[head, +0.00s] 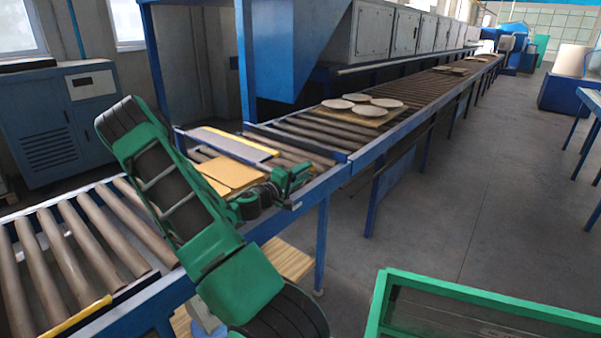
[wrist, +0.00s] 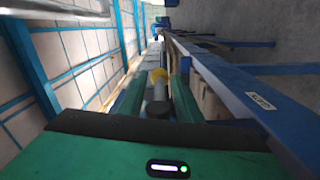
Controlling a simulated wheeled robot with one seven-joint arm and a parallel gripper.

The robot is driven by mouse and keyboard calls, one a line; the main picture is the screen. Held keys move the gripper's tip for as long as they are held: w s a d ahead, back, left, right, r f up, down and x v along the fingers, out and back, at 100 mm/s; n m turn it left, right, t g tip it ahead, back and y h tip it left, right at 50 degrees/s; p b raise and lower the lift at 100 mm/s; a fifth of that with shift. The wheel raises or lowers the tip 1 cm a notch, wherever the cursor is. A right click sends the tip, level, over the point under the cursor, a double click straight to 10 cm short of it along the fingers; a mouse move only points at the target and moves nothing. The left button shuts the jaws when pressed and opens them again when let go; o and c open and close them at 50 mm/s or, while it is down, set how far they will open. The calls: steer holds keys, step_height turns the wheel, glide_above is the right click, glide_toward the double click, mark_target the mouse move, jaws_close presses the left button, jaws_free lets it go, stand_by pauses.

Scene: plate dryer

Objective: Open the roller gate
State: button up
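The roller conveyor runs from the lower left to the far back in the head view. What looks like its gate section (head: 295,158), with rollers and blue side rails, lies just beyond my gripper (head: 290,183). The gate's exact ends are hard to tell. In the wrist view, my gripper (wrist: 158,95) has its two green fingers apart. A grey bar with a yellow collar and dark end (wrist: 158,76), possibly a handle, shows between them. I see no clear contact with either finger. A blue rail (wrist: 235,85) with a white label runs along the right.
Several round plates (head: 368,109) lie on boards on the far rollers. A yellow board (head: 228,173) lies near my arm. A green-framed table (head: 480,305) stands at lower right. A blue-grey cabinet (head: 62,125) stands at left. The floor (head: 470,200) right of the conveyor is clear.

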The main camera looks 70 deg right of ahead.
steer(key=shift+w, duration=0.1)
steer(key=shift+w, duration=0.1)
steer(key=shift+w+a, duration=0.1)
steer(key=shift+a, duration=0.15)
steer(key=v, duration=1)
steer(key=shift+a, duration=0.2)
